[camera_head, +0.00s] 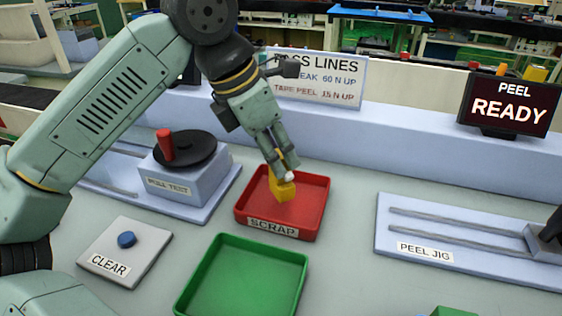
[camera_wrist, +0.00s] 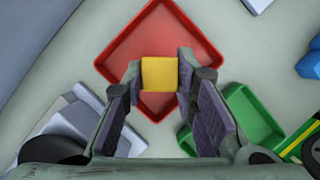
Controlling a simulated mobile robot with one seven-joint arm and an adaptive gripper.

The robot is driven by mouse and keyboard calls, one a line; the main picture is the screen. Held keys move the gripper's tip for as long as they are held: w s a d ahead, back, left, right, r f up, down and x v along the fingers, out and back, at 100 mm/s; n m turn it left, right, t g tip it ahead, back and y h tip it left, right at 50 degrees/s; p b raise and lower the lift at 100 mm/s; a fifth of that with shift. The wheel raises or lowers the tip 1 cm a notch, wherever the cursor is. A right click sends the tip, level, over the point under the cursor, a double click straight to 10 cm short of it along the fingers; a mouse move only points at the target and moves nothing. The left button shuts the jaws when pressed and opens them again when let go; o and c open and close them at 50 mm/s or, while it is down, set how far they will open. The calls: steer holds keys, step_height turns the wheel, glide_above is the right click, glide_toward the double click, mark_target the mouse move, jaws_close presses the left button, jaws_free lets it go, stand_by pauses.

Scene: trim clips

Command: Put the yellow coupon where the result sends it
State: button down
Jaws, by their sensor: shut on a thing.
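The yellow coupon (camera_head: 283,190) is a small yellow block between the fingertips of my gripper (camera_head: 282,172). My gripper is shut on it, over the red tray labelled SCRAP (camera_head: 312,222). In the wrist view the yellow coupon (camera_wrist: 159,74) shows between the two fingers, with the red tray (camera_wrist: 135,45) behind it. I cannot tell whether the coupon touches the tray floor. The monitor (camera_head: 508,103) reads "PEEL READY". The sign (camera_head: 325,80) headed "PASS LINES" is partly hidden by my arm; it lists "TAPE PEEL 15 N UP" and a break line of 60 N up.
A green tray (camera_head: 243,277) stands in front of the red one. The pull test fixture (camera_head: 178,166) and the CLEAR button (camera_head: 126,240) are at the left. The peel jig (camera_head: 460,232) is at the right. A green object (camera_head: 453,311) shows at the bottom edge.

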mark_target(283, 189)
steer(key=shift+w+d, duration=0.15)
steer(key=shift+w, duration=0.05)
steer(key=shift+a+b+x, duration=0.2)
steer(key=shift+b+x, duration=0.3)
steer(key=shift+x, duration=0.4)
steer(key=shift+a+b+x, duration=0.2)
steer(key=shift+b+x, duration=0.3)
steer(key=shift+x, duration=0.4)
steer(key=shift+w+f, duration=0.1)
steer(key=shift+f, duration=0.1)
steer(key=shift+f, duration=0.2)
steer(key=c, duration=1.3)
jaws_free()
steer(key=shift+r, duration=0.15)
